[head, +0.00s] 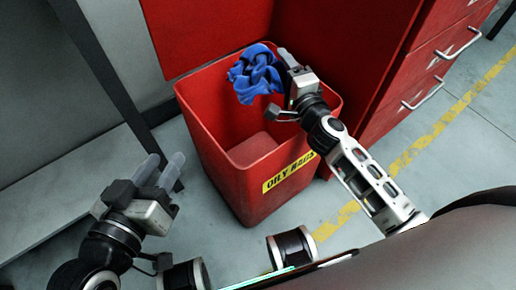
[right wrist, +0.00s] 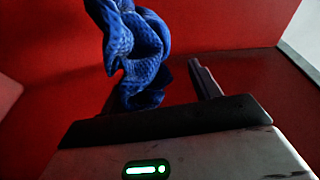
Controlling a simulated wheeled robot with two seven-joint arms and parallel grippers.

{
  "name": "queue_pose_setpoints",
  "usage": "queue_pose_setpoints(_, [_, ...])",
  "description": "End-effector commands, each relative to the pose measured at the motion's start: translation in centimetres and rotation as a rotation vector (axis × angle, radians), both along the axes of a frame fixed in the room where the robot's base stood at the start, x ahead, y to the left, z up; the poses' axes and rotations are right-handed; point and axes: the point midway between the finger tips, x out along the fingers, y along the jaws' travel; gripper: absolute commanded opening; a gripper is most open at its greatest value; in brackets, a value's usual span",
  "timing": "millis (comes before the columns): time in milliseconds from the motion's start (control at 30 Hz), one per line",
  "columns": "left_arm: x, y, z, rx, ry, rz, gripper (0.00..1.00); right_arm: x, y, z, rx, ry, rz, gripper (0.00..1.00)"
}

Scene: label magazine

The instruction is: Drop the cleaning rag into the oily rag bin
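The blue cleaning rag (head: 255,75) is crumpled above the back part of the red oily rag bin (head: 245,185), which has a yellow label on its front. My right gripper (head: 284,66) is over the bin, beside the rag. In the right wrist view the rag (right wrist: 138,55) is in front of the gripper, to the left of the visible finger (right wrist: 206,80), with a red gap between them. The other finger is mostly hidden by the rag. My left gripper (head: 160,170) is open and empty, left of the bin.
The bin's raised red lid (head: 205,35) stands behind its opening. A red drawer cabinet (head: 405,75) is close on the right. A grey bench (head: 85,185) with a dark leg is at left. Yellow floor tape (head: 425,140) crosses the open floor at right.

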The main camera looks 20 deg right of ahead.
Motion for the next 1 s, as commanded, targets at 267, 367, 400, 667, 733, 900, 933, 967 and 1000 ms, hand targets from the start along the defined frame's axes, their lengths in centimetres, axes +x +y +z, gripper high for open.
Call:
queue_pose_setpoints(267, [0.0,0.0,0.0,0.002,0.001,0.000,0.36,0.0,0.0,0.0,0.000,0.000,0.000,0.71])
queue_pose_setpoints(367, [0.0,0.0,0.0,0.002,0.000,0.000,0.36,-0.3,0.0,-0.1,-0.001,0.001,0.000,0.71])
queue_pose_setpoints(400, [0.0,0.0,0.1,0.004,-0.001,0.001,0.36,-0.7,-0.1,-0.1,-0.001,0.002,0.000,0.71])
queue_pose_setpoints(667, [0.1,0.1,0.1,0.023,-0.002,0.002,0.36,-5.7,-0.4,-0.1,0.000,0.006,0.000,0.71])
queue_pose_setpoints(733, [0.1,0.1,-0.2,0.022,0.000,0.003,0.36,-7.5,-0.6,-0.3,0.002,0.005,-0.001,0.71])
queue_pose_setpoints(900, [-0.1,-0.1,-1.0,-0.007,0.011,-0.003,0.36,-11.4,-1.0,-0.5,0.002,0.004,-0.002,0.71])
queue_pose_setpoints(933, [-0.1,-0.1,-1.0,-0.018,0.009,-0.002,0.36,-12.0,-1.0,-0.5,0.001,0.003,-0.002,0.71])
queue_pose_setpoints(967, [-0.1,-0.1,-0.9,-0.029,0.006,-0.003,0.36,-12.6,-1.1,-0.5,0.003,0.003,-0.001,0.71])
queue_pose_setpoints(1000, [-0.1,-0.2,-0.7,-0.043,0.005,-0.004,0.36,-13.3,-1.1,-0.5,0.001,0.004,-0.001,0.71])
